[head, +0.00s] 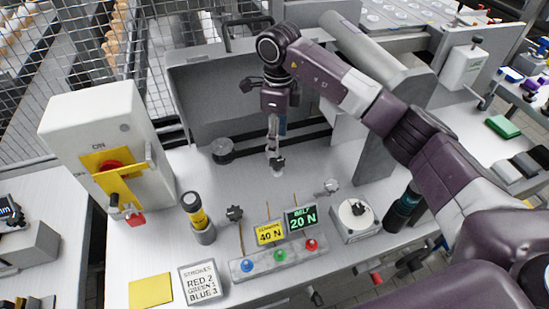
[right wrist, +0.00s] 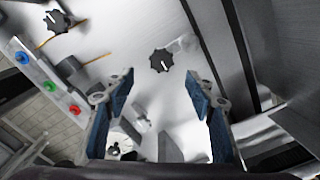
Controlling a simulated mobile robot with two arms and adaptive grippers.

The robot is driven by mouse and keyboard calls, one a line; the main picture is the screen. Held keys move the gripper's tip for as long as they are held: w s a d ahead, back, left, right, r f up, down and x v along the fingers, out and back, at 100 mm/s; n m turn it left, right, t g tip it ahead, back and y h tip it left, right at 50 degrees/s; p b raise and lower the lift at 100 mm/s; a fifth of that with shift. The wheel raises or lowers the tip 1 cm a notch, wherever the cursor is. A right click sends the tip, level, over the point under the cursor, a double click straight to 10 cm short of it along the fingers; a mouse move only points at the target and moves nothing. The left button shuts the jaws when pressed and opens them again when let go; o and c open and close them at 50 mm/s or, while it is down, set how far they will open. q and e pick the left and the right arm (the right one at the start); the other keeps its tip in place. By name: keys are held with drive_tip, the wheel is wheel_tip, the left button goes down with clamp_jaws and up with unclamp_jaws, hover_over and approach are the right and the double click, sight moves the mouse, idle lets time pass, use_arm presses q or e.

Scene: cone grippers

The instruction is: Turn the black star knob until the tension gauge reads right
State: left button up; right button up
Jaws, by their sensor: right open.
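A black star knob (right wrist: 161,61) with a white mark lies ahead of my right gripper in the right wrist view. In the head view this knob (head: 278,163) shows just below the right gripper (head: 275,148). The right gripper's blue-padded fingers (right wrist: 160,90) are open, with a gap between the tips and nothing held. A second black star knob (right wrist: 57,21) sits farther off; it shows in the head view (head: 234,213) left of the signs. A dark display (head: 301,218) reads BELT 20 N. A yellow sign (head: 270,233) reads 40 N. My left gripper is not in view.
A bar with blue, green and red buttons (head: 235,268) stands in front of the signs. A card (head: 203,284) reads STROKES RED 2, GREEN 1, BLUE 3. A switch box (head: 95,125) stands left, a white dial box (head: 354,225) right. A grey panel stands behind.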

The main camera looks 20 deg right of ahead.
sight(277, 160)
drive_tip(key=shift+w+f, duration=0.25)
drive_tip(key=shift+f, duration=0.25)
drive_tip(key=shift+w+f, duration=0.1)
drive_tip(key=shift+f, duration=0.15)
drive_tip(key=f, duration=0.2)
drive_tip(key=f+p, duration=0.1)
drive_tip(key=f, duration=0.2)
drive_tip(key=shift+s+f+p, duration=0.25)
drive_tip(key=shift+f+p, duration=0.15)
drive_tip(key=shift+f, duration=0.55)
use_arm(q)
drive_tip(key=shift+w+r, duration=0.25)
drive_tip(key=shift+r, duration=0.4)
use_arm(e)
drive_tip(key=c, duration=1.2)
drive_tip(key=shift+o, duration=0.2)
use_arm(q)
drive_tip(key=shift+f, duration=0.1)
use_arm(e)
drive_tip(key=shift+w, duration=0.1)
